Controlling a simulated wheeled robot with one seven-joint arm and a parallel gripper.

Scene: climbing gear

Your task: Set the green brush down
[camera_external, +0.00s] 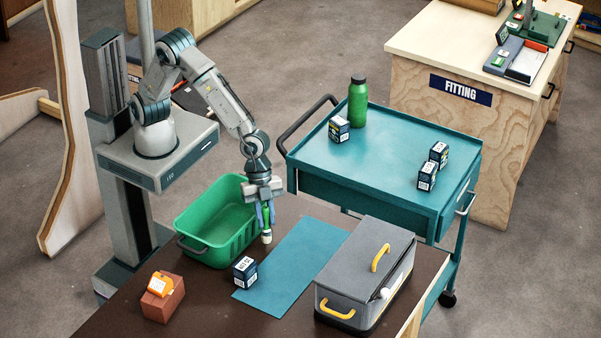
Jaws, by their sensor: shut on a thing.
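The green brush (266,232) has a green upper part and a pale lower end, and hangs upright from my gripper (265,212). My gripper points down and is shut on the brush's upper part, which the fingers partly hide. The brush is in front of the right end of the green bin (201,252), near the upper left edge of the teal mat (310,250) on the dark table (215,315). I cannot tell whether the brush's lower end touches the table.
A small dark box (244,272) sits by the mat's left edge. A grey toolbox (362,275) with yellow handles stands on the right. An orange item (160,283) rests on a brown block (163,303). The mat's middle is clear. A teal cart (385,160) stands behind.

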